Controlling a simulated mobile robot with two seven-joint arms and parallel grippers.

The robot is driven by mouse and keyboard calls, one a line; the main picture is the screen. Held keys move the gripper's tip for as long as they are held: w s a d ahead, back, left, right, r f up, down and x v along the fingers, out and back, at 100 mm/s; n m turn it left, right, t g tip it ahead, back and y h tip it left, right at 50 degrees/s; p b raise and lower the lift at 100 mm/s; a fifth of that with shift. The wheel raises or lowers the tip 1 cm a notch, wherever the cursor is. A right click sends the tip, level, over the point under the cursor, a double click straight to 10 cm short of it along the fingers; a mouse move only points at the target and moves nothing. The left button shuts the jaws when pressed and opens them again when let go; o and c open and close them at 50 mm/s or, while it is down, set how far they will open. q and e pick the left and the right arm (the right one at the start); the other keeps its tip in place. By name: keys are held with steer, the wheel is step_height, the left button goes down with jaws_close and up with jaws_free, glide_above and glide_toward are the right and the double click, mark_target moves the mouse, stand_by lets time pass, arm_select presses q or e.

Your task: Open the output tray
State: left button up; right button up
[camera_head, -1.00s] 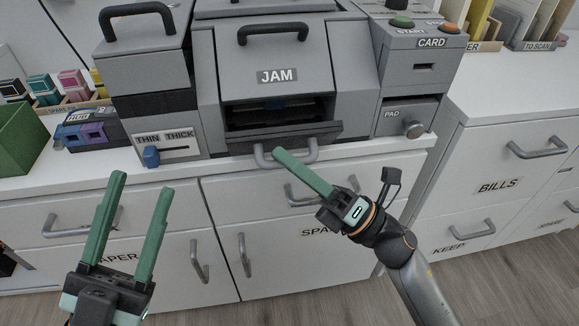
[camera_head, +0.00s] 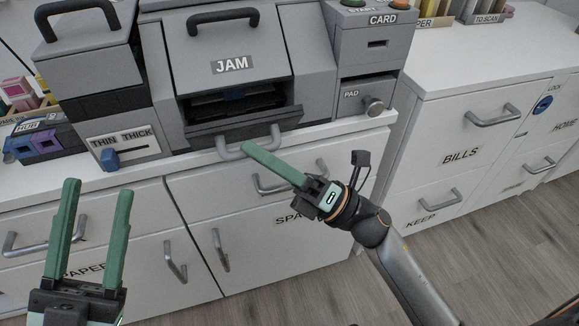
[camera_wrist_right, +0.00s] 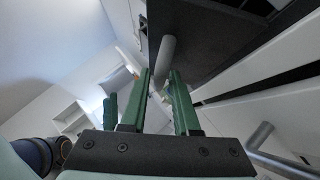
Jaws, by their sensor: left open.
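The output tray (camera_head: 205,138) is the dark drawer-like part under the JAM panel of the grey machine. It sticks out past the machine's front, with a dark opening above it. Its grey loop handle (camera_head: 228,154) hangs at the counter edge. My right gripper (camera_head: 248,147) is at the handle's right side. The exact finger contact is partly hidden. My left gripper (camera_head: 98,187) is open and empty, low at the left, away from the machine.
The grey machine (camera_head: 310,60) stands on a white counter (camera_head: 330,131). A THIN/THICK slider (camera_head: 110,160) is left of the tray, and a PAD drawer with a knob (camera_head: 373,106) is right. White cabinet drawers with bar handles (camera_head: 275,187) lie below. The floor at lower right is clear.

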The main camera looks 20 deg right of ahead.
steer(key=v, duration=1.1)
steer(key=shift+d, duration=0.2)
steer(key=shift+s+f, duration=0.1)
steer(key=shift+s, duration=0.05)
